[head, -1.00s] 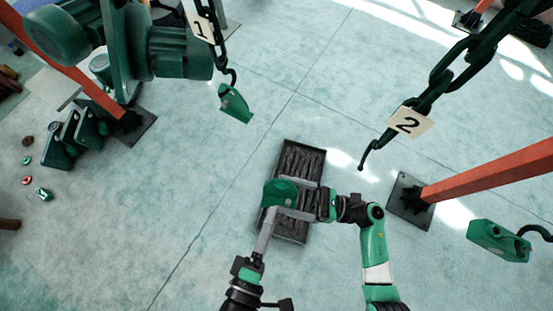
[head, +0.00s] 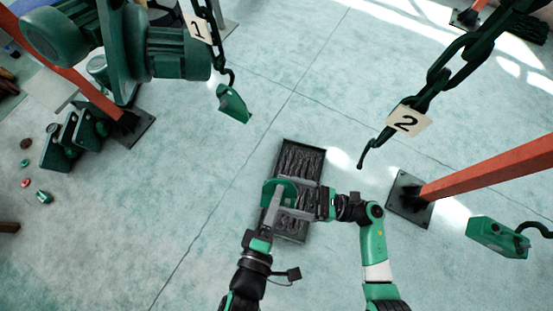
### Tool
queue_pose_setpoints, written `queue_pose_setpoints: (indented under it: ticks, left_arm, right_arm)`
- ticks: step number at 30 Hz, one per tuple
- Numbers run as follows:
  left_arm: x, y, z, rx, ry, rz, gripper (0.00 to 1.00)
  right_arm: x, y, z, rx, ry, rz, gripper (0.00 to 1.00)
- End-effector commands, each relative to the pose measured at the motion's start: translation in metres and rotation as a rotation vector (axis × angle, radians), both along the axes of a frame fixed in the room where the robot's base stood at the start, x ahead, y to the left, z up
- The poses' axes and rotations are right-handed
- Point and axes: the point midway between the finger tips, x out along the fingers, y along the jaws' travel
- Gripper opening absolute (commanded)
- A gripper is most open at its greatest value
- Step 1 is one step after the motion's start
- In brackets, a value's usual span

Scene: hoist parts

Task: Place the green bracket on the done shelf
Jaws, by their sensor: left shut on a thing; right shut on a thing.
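A green bracket (head: 285,187) is held above a dark tray (head: 305,150) in the middle of the head view. My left gripper (head: 274,205) reaches up from below and is shut on the bracket's lower left part. My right gripper (head: 297,211) comes in from the right and is also shut, its fingers at the bracket's lower right. The fingers cover part of the bracket, so its exact grip points are hidden. I cannot make out which surface is the done shelf.
A green part (head: 234,104) hangs on the hook of chain 1. The hook of chain 2 (head: 370,150) hangs empty. Another green part (head: 498,238) is at the right. Red posts (head: 480,173) stand on floor plates. Green parts (head: 75,140) stand at left. Much floor is clear.

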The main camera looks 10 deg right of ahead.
Motion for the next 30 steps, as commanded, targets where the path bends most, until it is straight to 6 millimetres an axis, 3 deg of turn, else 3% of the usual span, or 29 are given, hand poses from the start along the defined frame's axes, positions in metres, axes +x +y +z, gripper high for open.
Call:
queue_pose_setpoints:
  ticks: [8,9,10,20,23,30]
  left_arm:
    - [0.000,0.000,0.000,0.001,0.000,0.000,0.00]
    - [0.000,0.000,0.002,-0.001,-0.004,-0.001,0.00]
    - [0.000,0.000,0.002,-0.001,-0.004,-0.001,0.00]
    - [0.000,0.000,0.002,-0.001,-0.004,-0.001,0.00]
    - [0.000,0.000,0.002,-0.002,-0.003,-0.001,0.00]
    - [0.000,0.000,0.002,-0.002,-0.003,-0.001,0.00]
  right_arm:
    - [0.001,0.000,0.001,0.001,-0.003,-0.001,0.00]
    - [0.001,0.000,0.001,0.001,-0.003,-0.001,0.92]
    - [0.001,0.000,0.001,0.001,-0.003,-0.001,0.98]
    - [-0.001,-0.004,-0.001,-0.001,-0.001,-0.002,1.00]
    - [-0.005,-0.016,-0.004,-0.001,-0.001,-0.005,1.00]
    - [-0.023,-0.067,-0.016,0.000,0.000,-0.008,1.00]
